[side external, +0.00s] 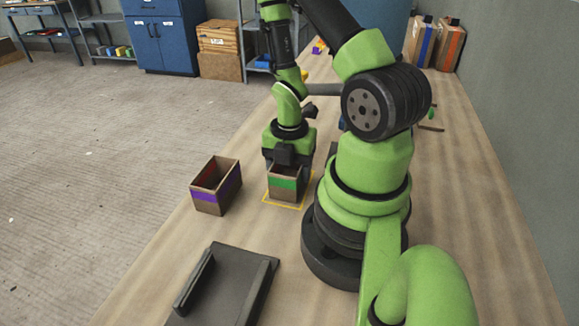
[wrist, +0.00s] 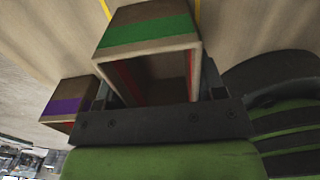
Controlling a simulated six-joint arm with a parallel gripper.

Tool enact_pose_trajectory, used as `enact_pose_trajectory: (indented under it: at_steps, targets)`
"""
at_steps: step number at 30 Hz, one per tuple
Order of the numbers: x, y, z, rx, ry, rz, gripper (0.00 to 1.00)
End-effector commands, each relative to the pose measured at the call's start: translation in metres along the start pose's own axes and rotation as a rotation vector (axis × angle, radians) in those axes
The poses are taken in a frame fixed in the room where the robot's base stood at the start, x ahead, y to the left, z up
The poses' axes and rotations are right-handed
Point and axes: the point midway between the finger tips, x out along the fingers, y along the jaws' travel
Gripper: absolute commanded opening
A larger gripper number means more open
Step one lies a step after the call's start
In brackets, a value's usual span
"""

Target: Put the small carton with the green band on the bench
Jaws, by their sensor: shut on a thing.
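The small carton with the green band (side external: 284,187) is an open-topped brown box with a red inside. It stands at or just above the bench (side external: 160,270), within a yellow outline (side external: 270,203); I cannot tell whether its base touches. My gripper (side external: 287,163) is above it and shut on its upper part. In the wrist view the green-banded carton (wrist: 147,38) fills the space in front of my gripper (wrist: 160,95), and the fingers are mostly hidden.
A similar open carton with a purple band (side external: 215,187) stands to the left, apart from the held one; it also shows in the wrist view (wrist: 66,106). A dark grey mould or tray (side external: 228,285) lies at the front. Bench between them is clear.

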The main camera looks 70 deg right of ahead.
Motion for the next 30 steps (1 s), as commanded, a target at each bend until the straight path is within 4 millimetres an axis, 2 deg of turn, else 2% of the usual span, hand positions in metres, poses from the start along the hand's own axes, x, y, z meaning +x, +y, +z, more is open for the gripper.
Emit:
enact_pose_trajectory:
  at_steps: [1,2,5,17,20,30]
  targets:
    - [0.002,0.0,0.0,0.0,0.001,-0.002,0.41]
    - [0.002,0.0,0.0,0.001,0.001,-0.002,0.66]
    - [0.002,0.0,0.0,0.001,0.001,-0.001,0.89]
    - [-0.004,0.001,0.0,0.0,-0.001,0.002,0.89]
    - [-0.014,0.001,0.001,0.001,-0.002,0.003,0.89]
    - [-0.066,0.001,0.001,0.0,-0.005,0.004,0.89]
